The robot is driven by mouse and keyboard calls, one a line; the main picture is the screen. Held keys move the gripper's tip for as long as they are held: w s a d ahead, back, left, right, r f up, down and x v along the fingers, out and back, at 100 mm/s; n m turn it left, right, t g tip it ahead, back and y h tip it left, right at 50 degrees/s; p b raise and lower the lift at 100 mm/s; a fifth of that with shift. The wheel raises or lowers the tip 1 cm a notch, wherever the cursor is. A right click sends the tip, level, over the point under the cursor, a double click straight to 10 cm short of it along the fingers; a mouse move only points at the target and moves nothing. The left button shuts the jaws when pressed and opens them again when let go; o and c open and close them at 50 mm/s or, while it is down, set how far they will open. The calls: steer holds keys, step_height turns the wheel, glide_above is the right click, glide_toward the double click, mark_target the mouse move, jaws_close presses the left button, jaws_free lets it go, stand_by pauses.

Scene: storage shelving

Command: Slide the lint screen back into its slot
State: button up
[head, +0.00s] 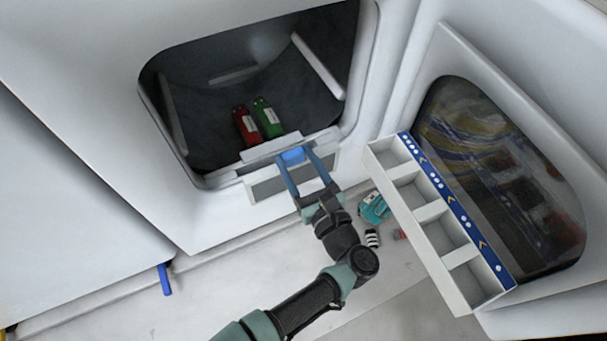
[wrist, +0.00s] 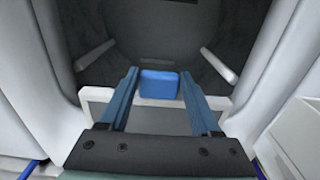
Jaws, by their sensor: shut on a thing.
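The lint screen (head: 266,188) is a pale frame with grey mesh and a blue handle (head: 292,155). It stands at the lower lip of the dryer opening, below a white ledge (head: 272,148). My gripper (head: 293,153) has its blue fingers on either side of the handle and is shut on it. In the wrist view the handle (wrist: 160,85) sits between the fingertips, with the pale frame (wrist: 98,94) reaching out on both sides. The slot cannot be made out, and I cannot tell how far the screen sits in it.
A red bottle (head: 246,125) and a green bottle (head: 267,118) are inside the dark drum (head: 210,92). A white compartment tray (head: 432,238) with a blue edge stands at right, before an open door (head: 446,60). Small items, including a teal one (head: 374,208), lie beside it.

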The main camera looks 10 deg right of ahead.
mark_target(290, 151)
steer(key=shift+b+x, duration=1.65)
steer(key=shift+x, duration=0.7)
steer(key=w+a+f+b, duration=0.1)
steer(key=w+f+b, duration=0.2)
steer(key=w+b, duration=0.2)
steer(key=shift+w+a+b, duration=0.35)
steer(key=shift+a+b, duration=0.05)
steer(key=shift+b, duration=0.5)
steer(key=shift+f, duration=0.15)
steer(key=shift+f+b, duration=2.85)
steer(key=shift+f, duration=1.9)
steer(key=o, duration=1.5)
steer(key=shift+o, duration=0.2)
